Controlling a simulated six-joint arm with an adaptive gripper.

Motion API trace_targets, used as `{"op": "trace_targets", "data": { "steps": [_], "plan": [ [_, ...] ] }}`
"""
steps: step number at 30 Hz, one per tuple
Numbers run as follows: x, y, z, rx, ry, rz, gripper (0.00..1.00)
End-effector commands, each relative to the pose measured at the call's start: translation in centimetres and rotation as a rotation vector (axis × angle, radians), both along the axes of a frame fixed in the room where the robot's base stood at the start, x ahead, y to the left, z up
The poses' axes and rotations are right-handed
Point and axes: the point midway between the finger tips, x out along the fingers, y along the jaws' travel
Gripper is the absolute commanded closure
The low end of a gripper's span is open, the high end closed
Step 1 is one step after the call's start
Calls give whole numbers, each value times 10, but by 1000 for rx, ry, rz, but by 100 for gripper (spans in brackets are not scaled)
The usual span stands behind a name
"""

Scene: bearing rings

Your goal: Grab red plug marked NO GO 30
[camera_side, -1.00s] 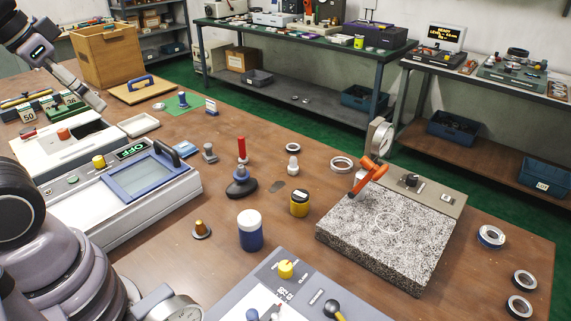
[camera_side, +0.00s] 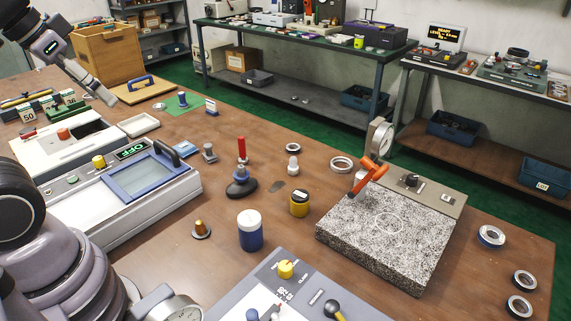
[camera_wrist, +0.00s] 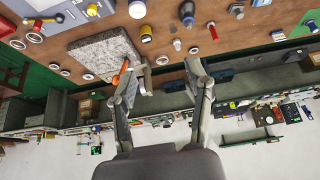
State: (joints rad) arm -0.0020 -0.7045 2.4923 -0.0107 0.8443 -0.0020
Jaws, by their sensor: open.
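A red upright plug (camera_side: 242,149) stands on the brown table near its middle, just behind a dark round-based stand (camera_side: 241,186). Its marking is too small to read. It also shows in the wrist view as a small red piece (camera_wrist: 212,31), up and to the right of my fingers. My gripper (camera_side: 110,102) is high at the left in the side view, well away from the plug. In the wrist view, my gripper (camera_wrist: 166,68) has its two fingers apart with nothing between them.
A granite plate (camera_side: 375,240) with an orange-armed dial gauge stands to the right of the plug. A yellow jar (camera_side: 299,204) and a blue jar (camera_side: 251,234) stand in front. A grey instrument (camera_side: 120,205) with a screen is at left. Several rings lie at right.

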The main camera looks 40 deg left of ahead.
Motion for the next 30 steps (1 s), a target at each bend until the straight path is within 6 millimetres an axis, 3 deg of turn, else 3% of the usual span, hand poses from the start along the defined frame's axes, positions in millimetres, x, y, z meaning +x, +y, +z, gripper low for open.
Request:
{"op": "trace_targets", "data": {
  "steps": [2,8,12,18,24,30],
  "plan": [
    [27,-1,-2,-19,-16,15,49],
    [132,0,-23,-85,-126,98,49],
    [202,11,-55,-109,-217,185,49],
    [278,41,-125,-89,-345,327,49],
    [314,79,-212,2,-470,452,49],
    [312,111,-285,124,-580,523,49]
  ]
}}
